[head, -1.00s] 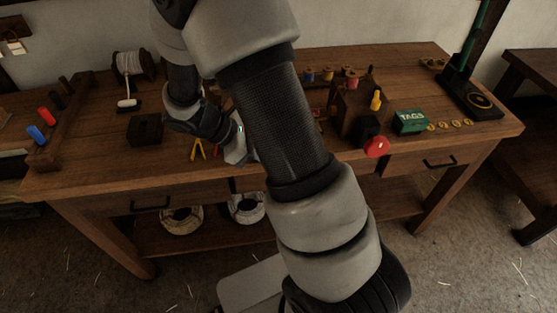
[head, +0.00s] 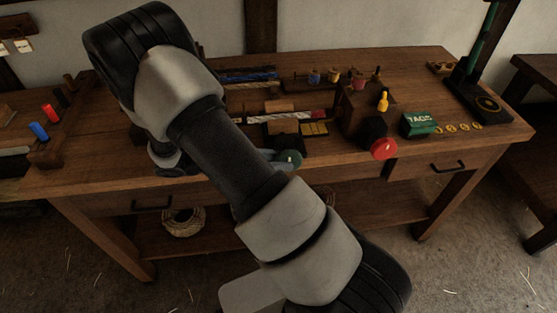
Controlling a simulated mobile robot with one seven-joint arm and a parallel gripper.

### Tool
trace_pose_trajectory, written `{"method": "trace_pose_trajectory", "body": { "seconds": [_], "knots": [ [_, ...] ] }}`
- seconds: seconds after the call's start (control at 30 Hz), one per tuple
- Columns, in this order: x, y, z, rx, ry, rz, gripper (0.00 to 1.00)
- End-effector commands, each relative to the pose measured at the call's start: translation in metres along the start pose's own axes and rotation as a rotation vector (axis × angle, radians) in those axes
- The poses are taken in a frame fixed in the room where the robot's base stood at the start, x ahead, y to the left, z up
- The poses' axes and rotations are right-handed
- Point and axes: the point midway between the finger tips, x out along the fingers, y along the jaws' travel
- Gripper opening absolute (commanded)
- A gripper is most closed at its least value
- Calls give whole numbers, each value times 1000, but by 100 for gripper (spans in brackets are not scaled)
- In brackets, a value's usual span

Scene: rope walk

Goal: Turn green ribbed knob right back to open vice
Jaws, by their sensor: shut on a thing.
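The green ribbed knob (head: 291,158) shows in the head view at the front edge of the bench, just right of my forearm. A dark block (head: 283,141), apparently part of the vice, stands right behind it; I cannot tell how far its jaws are apart. My gripper (head: 275,155) reaches the knob from the left and is shut on it. Most of the gripper is hidden behind my forearm, and the fingertips are hard to make out.
A red knob (head: 383,148) sticks out at the front edge to the right. Behind it are a wooden block (head: 360,106) and a yellow peg (head: 383,99). A green TAGS box (head: 418,124) and several brass rings stand farther right.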

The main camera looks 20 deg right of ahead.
Motion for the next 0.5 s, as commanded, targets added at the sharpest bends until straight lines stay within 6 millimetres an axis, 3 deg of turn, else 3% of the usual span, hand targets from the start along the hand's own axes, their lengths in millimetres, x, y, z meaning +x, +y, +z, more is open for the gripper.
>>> {"method": "trace_pose_trajectory", "body": {
  "seconds": [0.37,0.4,0.5],
  "knots": [
    [0,0,0,0,-6,1,0],
    [1,0,0,0,-5,1,22],
    [1,0,0,0,-5,0,38]
  ]
}}
